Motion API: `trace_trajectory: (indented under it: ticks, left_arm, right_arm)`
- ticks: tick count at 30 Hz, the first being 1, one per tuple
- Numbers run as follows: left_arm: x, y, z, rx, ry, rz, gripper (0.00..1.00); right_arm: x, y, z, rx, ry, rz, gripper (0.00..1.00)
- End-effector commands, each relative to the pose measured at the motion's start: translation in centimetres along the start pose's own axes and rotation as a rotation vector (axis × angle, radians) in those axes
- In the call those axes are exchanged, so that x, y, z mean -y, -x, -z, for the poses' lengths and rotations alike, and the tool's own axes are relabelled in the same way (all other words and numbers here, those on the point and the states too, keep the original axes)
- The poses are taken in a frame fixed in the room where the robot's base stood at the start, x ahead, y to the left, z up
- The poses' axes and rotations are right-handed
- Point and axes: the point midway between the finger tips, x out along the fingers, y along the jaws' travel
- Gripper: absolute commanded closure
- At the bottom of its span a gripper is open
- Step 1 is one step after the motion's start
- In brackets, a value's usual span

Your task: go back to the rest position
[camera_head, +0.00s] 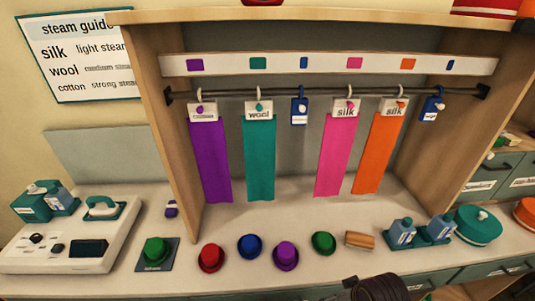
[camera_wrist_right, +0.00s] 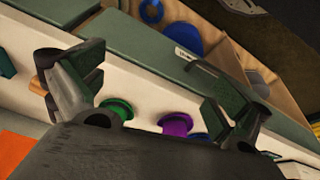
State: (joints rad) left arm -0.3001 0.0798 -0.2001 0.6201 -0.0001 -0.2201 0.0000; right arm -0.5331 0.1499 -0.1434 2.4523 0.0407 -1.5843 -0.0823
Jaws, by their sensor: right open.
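My right gripper shows in the right wrist view (camera_wrist_right: 150,76) with its two dark fingers wide apart and nothing between them. In the head view a dark part of my right arm is at the bottom edge, in front of the counter (camera_head: 215,284); its fingertips are not clear there. My left gripper is not in either view.
A steam station (camera_head: 70,245) is at left. Teal bottle trays (camera_head: 433,233) and a round teal box (camera_head: 479,225) are at right. Cloths hang from the rail (camera_head: 225,96).

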Motion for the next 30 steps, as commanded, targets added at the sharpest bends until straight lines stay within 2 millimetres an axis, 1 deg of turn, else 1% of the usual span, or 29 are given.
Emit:
trace_trajectory:
  ticks: [8,17,23,26,30]
  left_arm:
    - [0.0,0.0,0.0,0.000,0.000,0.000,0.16]
    - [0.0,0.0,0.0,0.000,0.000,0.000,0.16]
    - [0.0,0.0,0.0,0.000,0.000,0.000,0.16]
    - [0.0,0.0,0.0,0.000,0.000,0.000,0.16]
    - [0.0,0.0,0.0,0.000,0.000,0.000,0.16]
  right_arm:
    - [-0.9,0.6,-1.6,0.013,-0.132,-0.033,0.00]
    - [-0.8,-2.6,-1.6,0.021,-0.122,-0.029,0.00]
    - [-0.8,-5.2,-2.0,0.030,-0.121,-0.027,0.00]
    - [-0.7,-7.0,-2.3,0.037,-0.120,-0.025,0.00]
    - [-0.6,-10.3,-3.1,0.049,-0.118,-0.022,0.00]
